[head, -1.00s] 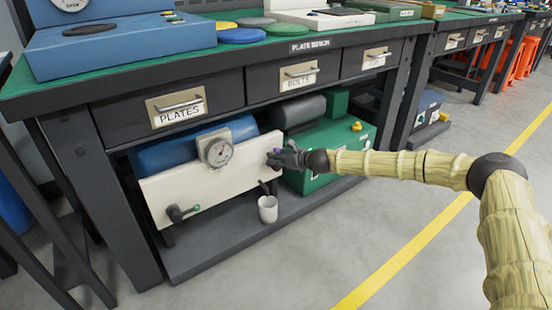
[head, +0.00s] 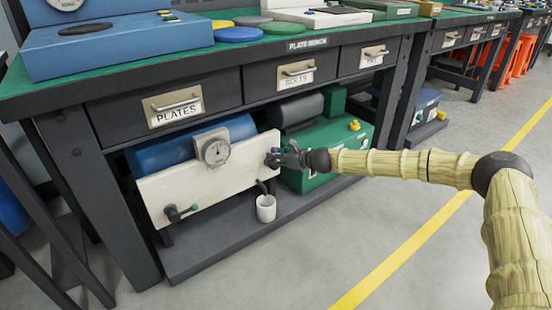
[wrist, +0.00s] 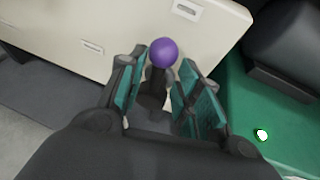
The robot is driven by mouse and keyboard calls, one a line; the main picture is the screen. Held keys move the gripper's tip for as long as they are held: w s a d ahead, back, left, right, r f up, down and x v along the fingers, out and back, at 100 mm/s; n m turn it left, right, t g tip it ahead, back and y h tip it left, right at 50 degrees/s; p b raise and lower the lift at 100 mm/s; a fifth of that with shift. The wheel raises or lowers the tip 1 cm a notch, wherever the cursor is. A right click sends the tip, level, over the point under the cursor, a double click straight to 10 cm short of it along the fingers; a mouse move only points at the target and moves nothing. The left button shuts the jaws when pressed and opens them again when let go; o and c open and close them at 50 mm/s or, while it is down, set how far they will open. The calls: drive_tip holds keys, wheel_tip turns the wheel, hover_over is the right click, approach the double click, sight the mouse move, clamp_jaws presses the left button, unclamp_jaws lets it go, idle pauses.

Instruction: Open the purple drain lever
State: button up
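The purple drain lever shows in the wrist view as a round purple knob (wrist: 164,52) on a dark stem, in front of the cream panel. My gripper (wrist: 160,85) is open, with its teal-padded fingers on either side of the lever's stem; a gap shows between the pads and the stem. In the head view my gripper (head: 276,158) is at the right end of the cream panel (head: 235,170), and only a trace of purple shows at its tip. A white cup (head: 266,209) stands below the panel, under a dark spout.
A green box (head: 322,170) stands close to the right of my gripper. The drawers (head: 298,75) and bench top are above. The floor in front is clear.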

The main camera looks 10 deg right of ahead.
drive_tip(key=v, duration=1)
drive_tip(key=shift+s+d, duration=0.2)
drive_tip(key=shift+s, duration=0.1)
drive_tip(key=shift+f, duration=0.15)
drive_tip(key=s+a+f+n+g+h+p, duration=0.1)
drive_tip(key=s+a+f+n+g, duration=0.1)
drive_tip(key=s+a+f+n, duration=0.5)
drive_tip(key=s+a+f+n+g+p, duration=0.1)
drive_tip(key=s+a+f+g+p, duration=0.15)
drive_tip(key=s+a+f, duration=0.6)
drive_tip(key=s+a+f+n+g+h+p, duration=0.1)
drive_tip(key=s+a+f+n+g, duration=0.2)
drive_tip(key=s, duration=0.8)
drive_tip(key=s+d+f+n+g+h+p, duration=0.1)
drive_tip(key=s+d+f+n, duration=0.2)
drive_tip(key=s, duration=0.5)
drive_tip(key=s+d+f+n+g+h+p, duration=0.1)
drive_tip(key=s+d+n+h, duration=0.15)
drive_tip(key=s+n, duration=0.45)
drive_tip(key=s+d+f+n+g+p, duration=0.1)
drive_tip(key=s+d, duration=0.3)
drive_tip(key=s, duration=0.6)
drive_tip(key=s+d+r+n+h+p, duration=0.2)
drive_tip(key=s+d+r+n+h, duration=0.15)
drive_tip(key=s+d+n, duration=0.4)
wheel_tip(320, 180, up, 38)
drive_tip(key=d+m+p, duration=0.1)
drive_tip(key=d+p, duration=0.2)
drive_tip(key=p, duration=3.4)
drive_tip(key=shift+p, duration=0.4)
